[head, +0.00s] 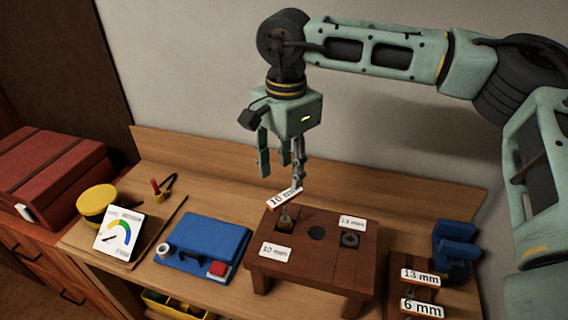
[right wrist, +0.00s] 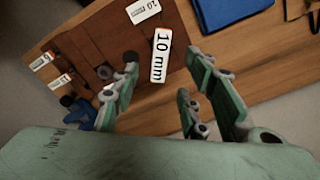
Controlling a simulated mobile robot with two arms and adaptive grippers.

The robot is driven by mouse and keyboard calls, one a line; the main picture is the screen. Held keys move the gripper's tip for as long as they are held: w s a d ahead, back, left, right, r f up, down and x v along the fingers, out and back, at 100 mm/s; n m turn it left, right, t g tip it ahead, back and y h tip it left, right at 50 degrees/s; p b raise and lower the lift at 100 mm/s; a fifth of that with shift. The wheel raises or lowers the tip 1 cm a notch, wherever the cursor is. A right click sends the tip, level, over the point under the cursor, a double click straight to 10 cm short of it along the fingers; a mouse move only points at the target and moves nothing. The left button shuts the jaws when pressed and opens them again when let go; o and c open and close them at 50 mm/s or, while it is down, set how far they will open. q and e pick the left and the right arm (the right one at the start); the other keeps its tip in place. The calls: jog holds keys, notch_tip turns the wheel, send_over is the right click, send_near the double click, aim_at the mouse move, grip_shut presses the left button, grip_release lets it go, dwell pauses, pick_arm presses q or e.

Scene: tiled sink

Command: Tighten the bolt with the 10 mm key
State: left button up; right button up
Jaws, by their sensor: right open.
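The 10 mm key (head: 285,198), marked by a white "10 mm" label, stands over the bolt (head: 285,226) at the left of the wooden bench block (head: 315,265). The label also shows in the right wrist view (right wrist: 160,56). Whether the key is fully seated on the bolt I cannot tell. My right gripper (head: 282,172) is open just above the key, pointing down. In the right wrist view its fingers (right wrist: 160,90) are spread apart, with the label beyond them. I see nothing held. My left gripper is not in view.
A second bolt (head: 349,240) with a 13 mm label sits at the block's right. The 13 mm key (head: 420,278) and 6 mm key (head: 423,308) are on a rack at right, near a blue vise (head: 455,245). A blue case (head: 203,245) and gauge card (head: 120,233) lie left.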

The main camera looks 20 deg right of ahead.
aim_at(285, 194)
jog(key=shift+f+b, duration=0.4)
jog(key=shift+f, duration=0.35)
notch_tip(285, 194, down, 7)
jog(key=b, duration=0.5)
jog(key=shift+a+f, duration=0.1)
jog(key=shift+f, duration=0.05)
grip_shut()
